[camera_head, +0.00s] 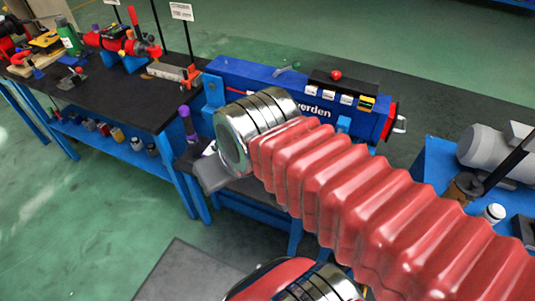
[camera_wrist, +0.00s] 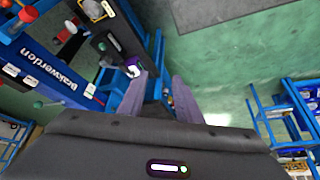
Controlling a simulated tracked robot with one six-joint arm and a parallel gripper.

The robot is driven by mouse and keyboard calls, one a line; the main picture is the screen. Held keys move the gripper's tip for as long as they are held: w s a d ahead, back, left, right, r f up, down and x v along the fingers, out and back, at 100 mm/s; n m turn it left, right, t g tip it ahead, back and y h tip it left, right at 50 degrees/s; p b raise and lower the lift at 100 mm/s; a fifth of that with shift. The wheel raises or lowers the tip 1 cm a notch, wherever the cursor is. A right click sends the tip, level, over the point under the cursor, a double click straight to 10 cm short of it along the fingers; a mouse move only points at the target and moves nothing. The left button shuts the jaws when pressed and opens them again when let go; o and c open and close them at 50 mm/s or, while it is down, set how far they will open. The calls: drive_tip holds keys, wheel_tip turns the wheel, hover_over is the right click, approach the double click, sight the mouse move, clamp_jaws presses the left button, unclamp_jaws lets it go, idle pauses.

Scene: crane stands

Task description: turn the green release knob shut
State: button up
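A blue machine with white lettering (camera_head: 300,107) stands on the dark bench; it fills the left of the wrist view (camera_wrist: 50,65). A small green round knob (camera_wrist: 38,105) shows at its edge in the wrist view. I cannot tell for sure that it is the release knob. In the head view a small greenish part (camera_head: 287,69) lies along the machine's top; its shape is unclear. My gripper (camera_wrist: 162,82) is open, its two pale purple fingers apart with nothing seen between them. It is beside the machine's end, apart from the green knob. In the head view my arm hides most of the gripper.
A purple-topped part (camera_wrist: 132,66) is close to the left finger in the wrist view. A red button (camera_head: 336,74) is on the machine's top. A bench with tools (camera_head: 120,90) stands left, and a grey motor (camera_head: 492,152) right. Green floor (camera_head: 110,230) is open at front left.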

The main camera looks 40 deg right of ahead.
drive_tip(key=shift+o, duration=0.2)
drive_tip(key=o, duration=0.3)
drive_tip(key=shift+w+r, duration=0.1)
drive_tip(key=shift+w, duration=0.05)
drive_tip(key=shift+o, duration=0.2)
drive_tip(key=shift+w+d, duration=0.2)
drive_tip(key=shift+w, duration=0.1)
drive_tip(key=w+d+f+n+g, duration=0.35)
drive_tip(key=w+d, duration=0.75)
drive_tip(key=w, duration=0.5)
drive_tip(key=w+d+f+n+g, duration=0.1)
drive_tip(key=w+d+f, duration=0.3)
drive_tip(key=d+f, duration=0.4)
drive_tip(key=w+d+f+n+g, duration=0.1)
drive_tip(key=w+d+f+n, duration=0.2)
drive_tip(key=w+d+f, duration=0.2)
drive_tip(key=d+f, duration=0.3)
drive_tip(key=f, duration=0.3)
drive_tip(key=shift+d+f, duration=0.2)
drive_tip(key=shift+f, duration=0.1)
drive_tip(key=shift+f, duration=0.1)
